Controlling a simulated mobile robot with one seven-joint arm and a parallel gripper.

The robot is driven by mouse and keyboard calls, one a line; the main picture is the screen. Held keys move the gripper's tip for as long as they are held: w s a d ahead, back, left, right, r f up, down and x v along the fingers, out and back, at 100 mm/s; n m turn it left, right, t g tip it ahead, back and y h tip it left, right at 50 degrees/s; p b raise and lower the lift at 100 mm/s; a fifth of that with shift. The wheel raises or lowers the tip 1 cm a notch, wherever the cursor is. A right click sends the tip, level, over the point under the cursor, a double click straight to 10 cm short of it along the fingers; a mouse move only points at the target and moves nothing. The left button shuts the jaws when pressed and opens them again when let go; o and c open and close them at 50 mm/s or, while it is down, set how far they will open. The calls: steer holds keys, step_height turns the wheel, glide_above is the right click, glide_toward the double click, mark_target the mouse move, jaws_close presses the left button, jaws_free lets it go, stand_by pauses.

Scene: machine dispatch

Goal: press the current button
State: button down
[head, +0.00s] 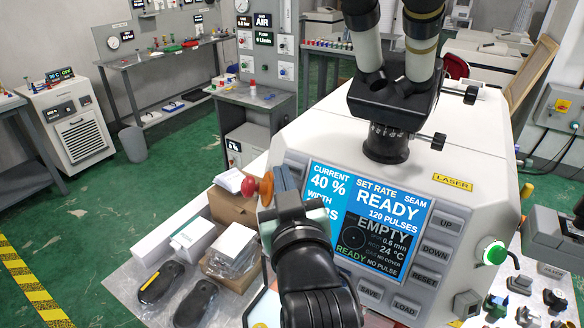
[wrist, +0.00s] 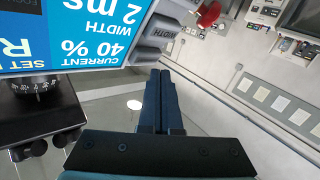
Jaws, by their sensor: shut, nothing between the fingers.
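The machine's blue screen (head: 368,215) reads CURRENT 40 % and READY; it also shows upside down in the wrist view (wrist: 75,35). My gripper (head: 285,180) is shut and empty, in front of the screen's left edge in the head view, where it hides most of the left button column. In the wrist view my shut fingers (wrist: 160,75) point up the picture, just below a grey button (wrist: 157,32) that seems to be labelled WIDTH. A grey button edge (wrist: 143,56) shows left of the fingertips; its label is not readable. I cannot tell whether the fingers touch anything.
Buttons UP, DOWN and RESET (head: 430,278) line the screen's right side, with SAVE and LOAD (head: 405,305) below. A microscope head (head: 390,95) stands above the screen. A red knob (head: 248,186) is left of my gripper. Boxes (head: 232,205) and dark pedals (head: 160,282) lie at lower left.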

stand_by(0.3)
steer(key=shift+w+d+f, duration=0.2)
steer(key=shift+w+d, duration=0.05)
steer(key=shift+w, duration=0.05)
steer(key=shift+w+d+f+b, duration=0.2)
steer(key=shift+w+d+b, duration=0.1)
steer(key=shift+b, duration=0.2)
stand_by(0.8)
steer(key=shift+a, duration=0.15)
steer(key=shift+s+a+r+p, duration=0.35)
steer(key=shift+s+p, duration=0.05)
steer(key=shift+s, duration=0.2)
steer(key=shift+s+a+r+p, duration=0.35)
steer(key=shift+s+a+p, duration=0.1)
steer(key=shift+s, duration=0.15)
steer(key=shift+s+a+r+p, duration=0.35)
steer(key=shift+s+a+r, duration=0.1)
steer(key=shift+s, duration=0.2)
steer(key=shift+s+a+r+p, duration=0.3)
steer(key=shift+s+a+p, duration=0.15)
steer(key=shift+s, duration=0.15)
